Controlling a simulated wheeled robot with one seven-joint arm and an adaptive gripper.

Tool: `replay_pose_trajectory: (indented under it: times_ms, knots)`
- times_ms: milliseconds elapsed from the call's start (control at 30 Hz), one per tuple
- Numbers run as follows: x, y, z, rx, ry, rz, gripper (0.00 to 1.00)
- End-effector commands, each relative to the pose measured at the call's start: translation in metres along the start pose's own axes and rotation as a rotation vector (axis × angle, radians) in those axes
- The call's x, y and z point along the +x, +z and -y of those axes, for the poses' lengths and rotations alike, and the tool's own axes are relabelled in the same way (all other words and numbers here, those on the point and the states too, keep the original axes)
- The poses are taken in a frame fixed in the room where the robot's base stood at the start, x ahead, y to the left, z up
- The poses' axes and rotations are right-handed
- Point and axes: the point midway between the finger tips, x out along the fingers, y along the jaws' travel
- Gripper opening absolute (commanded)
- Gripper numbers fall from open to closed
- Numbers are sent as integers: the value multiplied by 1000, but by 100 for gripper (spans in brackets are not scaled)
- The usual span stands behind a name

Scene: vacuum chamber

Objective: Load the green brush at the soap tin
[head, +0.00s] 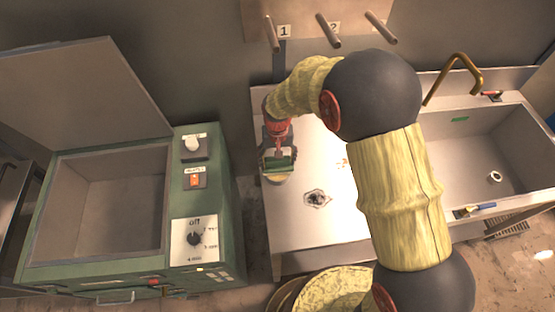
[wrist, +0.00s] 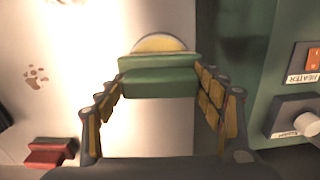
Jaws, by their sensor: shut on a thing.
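The green brush (wrist: 160,84) is between the two fingers of my gripper (wrist: 161,96) in the wrist view, and the gripper is shut on it. In the head view my gripper (head: 279,143) is over the left end of the steel worktop, with the green brush (head: 281,161) below it. The soap tin (wrist: 160,43), a round shape with a pale yellow face, shows just beyond the brush in the wrist view. Its edge also shows below the brush in the head view (head: 276,179). The brush hides part of the tin, and I cannot tell whether they touch.
A green chamber (head: 205,255) with an open lid, switches and a dial stands left of the worktop (head: 300,235). A sink (head: 470,150) is at the right, with a blue-handled brush (head: 480,208) on its front edge. Pegs (head: 328,30) stick out above. The worktop's front is mostly clear.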

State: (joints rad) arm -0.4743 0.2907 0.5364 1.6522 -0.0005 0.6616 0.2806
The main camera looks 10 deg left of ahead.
Motion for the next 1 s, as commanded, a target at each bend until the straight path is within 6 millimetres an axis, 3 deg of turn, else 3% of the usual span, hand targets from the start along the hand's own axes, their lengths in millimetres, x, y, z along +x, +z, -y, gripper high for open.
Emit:
replay_pose_trajectory:
  times_ms: [367, 1000]
  knots:
    - [0, 1, 0, 0, 1, 3, 48]
    - [-47, 0, 0, 0, 0, 0, 48]
